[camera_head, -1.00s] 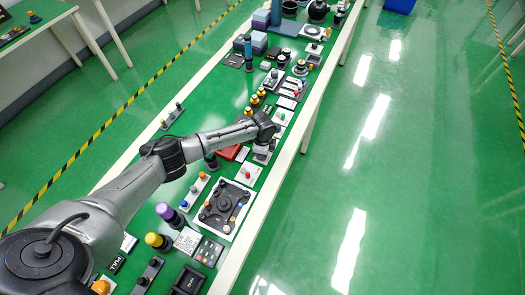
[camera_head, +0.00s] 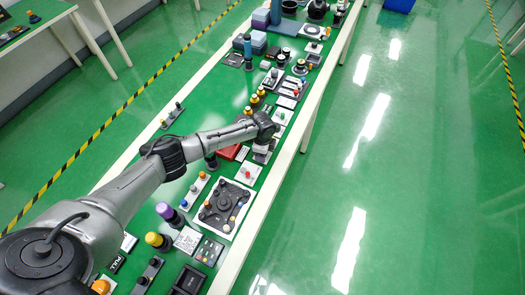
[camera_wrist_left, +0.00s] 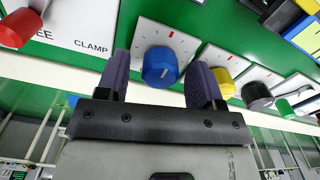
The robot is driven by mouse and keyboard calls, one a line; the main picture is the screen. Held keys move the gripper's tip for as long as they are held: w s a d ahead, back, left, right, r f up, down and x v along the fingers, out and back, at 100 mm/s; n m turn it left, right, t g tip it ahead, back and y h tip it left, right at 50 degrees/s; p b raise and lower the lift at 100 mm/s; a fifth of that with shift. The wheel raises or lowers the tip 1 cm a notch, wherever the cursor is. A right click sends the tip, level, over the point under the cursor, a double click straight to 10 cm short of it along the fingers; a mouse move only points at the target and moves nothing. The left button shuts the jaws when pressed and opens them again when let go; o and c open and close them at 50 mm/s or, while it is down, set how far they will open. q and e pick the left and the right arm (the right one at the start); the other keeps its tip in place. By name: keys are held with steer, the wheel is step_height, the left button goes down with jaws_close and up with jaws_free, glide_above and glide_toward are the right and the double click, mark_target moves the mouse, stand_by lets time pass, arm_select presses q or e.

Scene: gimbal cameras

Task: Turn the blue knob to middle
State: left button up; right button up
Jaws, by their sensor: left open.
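The blue knob (camera_wrist_left: 160,66) sits on a white plate (camera_wrist_left: 148,32) in the left wrist view. A short white line shows on its face, and a red mark with small dark ticks is on the plate beyond it. My left gripper (camera_wrist_left: 162,63) is open, with one dark finger on each side of the knob. Gaps show between the fingers and the knob; whether the tips reach its depth I cannot tell. In the head view my left arm (camera_head: 225,137) reaches over the table, and the knob is too small or hidden to make out. My right gripper is not in view.
A yellow knob (camera_wrist_left: 222,82) on its own plate is close to the right finger. Black (camera_wrist_left: 256,96) and green (camera_wrist_left: 285,108) knobs follow farther right. A red-handled clamp (camera_wrist_left: 17,28) is at the left. The green table (camera_head: 205,95) is crowded along its right edge.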

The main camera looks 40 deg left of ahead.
arm_select(q)
steer(key=shift+r, duration=0.1)
step_height(320, 180, up, 14)
steer(key=p, duration=0.2)
stand_by(0.3)
steer(key=shift+f, duration=0.2)
stand_by(0.4)
